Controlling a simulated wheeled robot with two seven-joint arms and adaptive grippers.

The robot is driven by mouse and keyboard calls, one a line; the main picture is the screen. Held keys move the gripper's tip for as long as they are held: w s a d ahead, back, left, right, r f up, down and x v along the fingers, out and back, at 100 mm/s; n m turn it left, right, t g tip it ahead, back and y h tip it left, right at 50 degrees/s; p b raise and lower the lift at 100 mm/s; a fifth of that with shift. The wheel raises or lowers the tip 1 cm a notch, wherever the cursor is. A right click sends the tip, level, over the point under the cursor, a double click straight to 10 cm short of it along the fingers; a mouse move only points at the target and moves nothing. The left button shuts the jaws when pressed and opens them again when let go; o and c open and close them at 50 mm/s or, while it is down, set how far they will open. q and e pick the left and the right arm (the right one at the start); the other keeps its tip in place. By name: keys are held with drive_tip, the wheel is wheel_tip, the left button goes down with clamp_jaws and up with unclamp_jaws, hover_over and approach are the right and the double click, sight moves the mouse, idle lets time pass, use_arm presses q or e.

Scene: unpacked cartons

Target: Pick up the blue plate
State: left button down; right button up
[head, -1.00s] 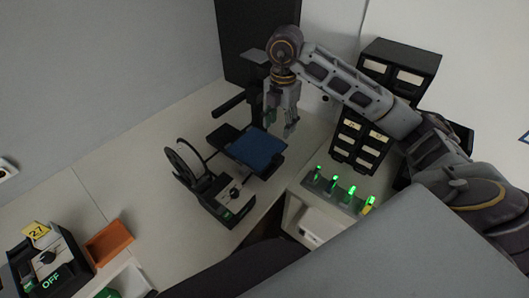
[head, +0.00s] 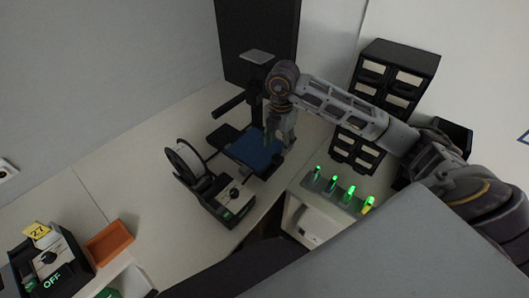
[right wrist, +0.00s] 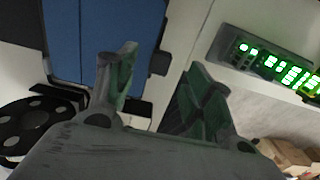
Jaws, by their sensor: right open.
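The blue plate (head: 255,149) lies flat on the bed of a black machine on the table, and it also shows in the right wrist view (right wrist: 110,30). My right gripper (head: 282,143) is at the plate's right edge in the head view and hides a part of it. In the right wrist view, my right gripper (right wrist: 160,75) is open, its two green-padded fingers apart with nothing between them. One finger overlaps the plate in that picture; I cannot tell whether it touches. My left gripper is not in view.
A spool (head: 184,160) and a control box (head: 230,198) stand in front of the plate. A panel with green lights (head: 340,188) is at the right, below a black drawer cabinet (head: 390,85). An orange tray (head: 109,243) lies at the left. The table's left middle is clear.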

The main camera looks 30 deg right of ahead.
sight(279, 154)
drive_tip(key=shift+f, duration=0.15)
drive_tip(key=shift+d+f+p, duration=0.2)
drive_tip(key=shift+f+p, duration=0.5)
drive_tip(key=shift+f, duration=1.75)
clamp_jaws()
